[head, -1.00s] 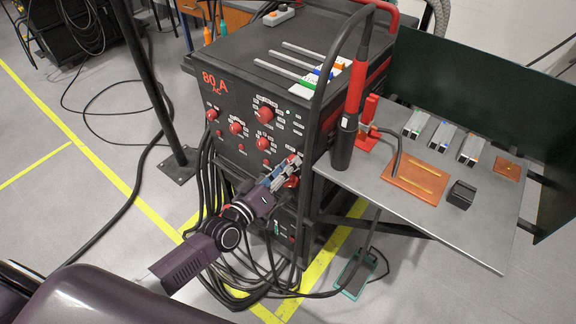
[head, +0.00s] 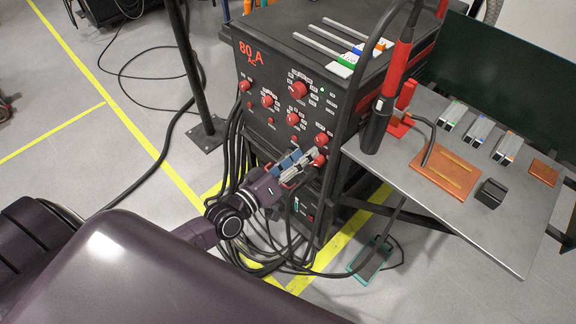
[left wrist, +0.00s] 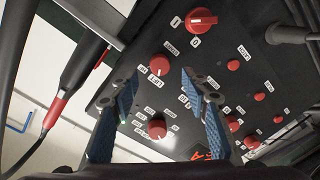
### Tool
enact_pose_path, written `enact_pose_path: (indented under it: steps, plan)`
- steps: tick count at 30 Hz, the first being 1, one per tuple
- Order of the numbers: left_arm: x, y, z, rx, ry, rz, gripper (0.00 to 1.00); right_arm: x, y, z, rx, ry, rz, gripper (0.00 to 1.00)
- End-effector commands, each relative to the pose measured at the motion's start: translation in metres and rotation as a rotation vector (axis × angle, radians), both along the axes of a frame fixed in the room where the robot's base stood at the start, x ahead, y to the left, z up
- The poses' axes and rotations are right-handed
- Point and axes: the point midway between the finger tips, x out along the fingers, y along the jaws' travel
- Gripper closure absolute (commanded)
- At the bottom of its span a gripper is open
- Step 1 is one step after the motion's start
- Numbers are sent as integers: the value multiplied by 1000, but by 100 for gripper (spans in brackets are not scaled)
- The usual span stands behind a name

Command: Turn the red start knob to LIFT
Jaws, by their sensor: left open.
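The red start knob (head: 321,139) is on the right side of the welder's black front panel (head: 262,72). In the left wrist view the start knob (left wrist: 158,65) is a round red knob with small white labels around it, one reading LIFT. Its pointer setting is too small to tell. My left gripper (head: 304,162) is in front of the panel, just below the knob in the head view. My right gripper is not in view.
A red power switch (left wrist: 200,20) marked I and O is close to the start knob. Other red knobs, such as the large one (head: 298,90), cover the panel. A torch (head: 378,122) and a grey side table (head: 440,215) are at right. Cables hang below.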

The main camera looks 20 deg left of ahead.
Motion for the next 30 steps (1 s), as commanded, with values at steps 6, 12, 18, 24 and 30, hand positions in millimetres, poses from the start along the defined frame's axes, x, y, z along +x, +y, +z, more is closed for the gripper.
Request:
enact_pose_path:
  steps: [6, 12, 18, 24, 30]
  plan:
    - [-38, 12, 1, 1, 3, -1, 57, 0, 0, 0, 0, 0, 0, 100]
    - [-53, 18, 3, 0, 0, 0, 57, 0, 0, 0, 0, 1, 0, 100]
    - [-56, 19, 3, -1, 0, -1, 57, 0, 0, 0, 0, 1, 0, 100]
    - [-56, 19, 3, -1, 0, 1, 57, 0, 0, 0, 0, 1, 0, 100]
    - [-56, 19, 3, -1, 0, 0, 57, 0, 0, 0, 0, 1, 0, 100]
